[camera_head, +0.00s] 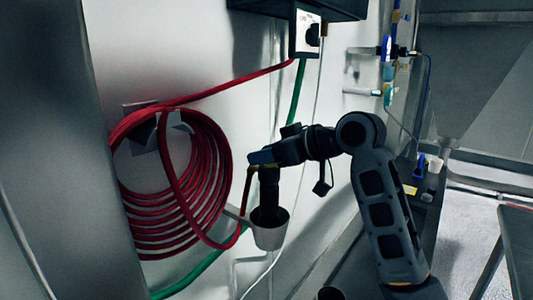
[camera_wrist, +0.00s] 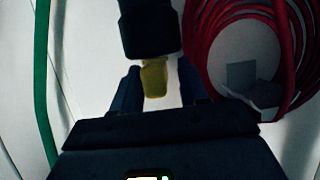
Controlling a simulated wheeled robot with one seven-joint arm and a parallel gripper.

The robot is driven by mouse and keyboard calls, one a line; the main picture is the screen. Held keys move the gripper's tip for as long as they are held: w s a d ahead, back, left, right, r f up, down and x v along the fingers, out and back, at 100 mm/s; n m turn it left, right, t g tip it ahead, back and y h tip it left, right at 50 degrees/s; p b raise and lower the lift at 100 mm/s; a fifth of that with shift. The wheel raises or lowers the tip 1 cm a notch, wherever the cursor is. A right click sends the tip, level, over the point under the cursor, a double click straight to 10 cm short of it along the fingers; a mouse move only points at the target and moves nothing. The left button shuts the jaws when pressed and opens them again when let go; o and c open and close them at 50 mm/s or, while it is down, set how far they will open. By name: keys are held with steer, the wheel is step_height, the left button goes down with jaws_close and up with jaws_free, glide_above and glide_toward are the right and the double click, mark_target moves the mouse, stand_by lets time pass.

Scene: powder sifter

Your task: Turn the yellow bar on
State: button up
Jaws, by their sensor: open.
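The yellow bar (camera_wrist: 154,78) shows in the wrist view as a short, dull yellow piece below a dark cylindrical part (camera_wrist: 148,28). My gripper (camera_wrist: 158,88) is open, with one finger on each side of the bar. A gap shows on both sides, so the fingers look apart from it in this view; depth is hard to judge. The fingertips are small and partly hidden there.
A white cup-like holder (camera_head: 270,236) is under the dark cylinder. A coiled red hose (camera_head: 205,185) hangs on the wall at left. A green hose (camera_head: 190,275) runs below it. A control box (camera_head: 305,35) is on the wall above; a metal hopper (camera_head: 475,80) stands at right.

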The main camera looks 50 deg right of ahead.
jaws_close()
stand_by(0.3)
steer(key=shift+a, duration=0.1)
steer(key=shift+m+h+p, duration=0.3)
steer(key=shift+m+h, duration=0.1)
steer(key=shift+h, duration=0.1)
steer(key=shift+d+m+h+p, duration=0.2)
steer(key=shift+m+h+p, duration=0.1)
steer(key=shift+m+h, duration=0.45)
jaws_free()
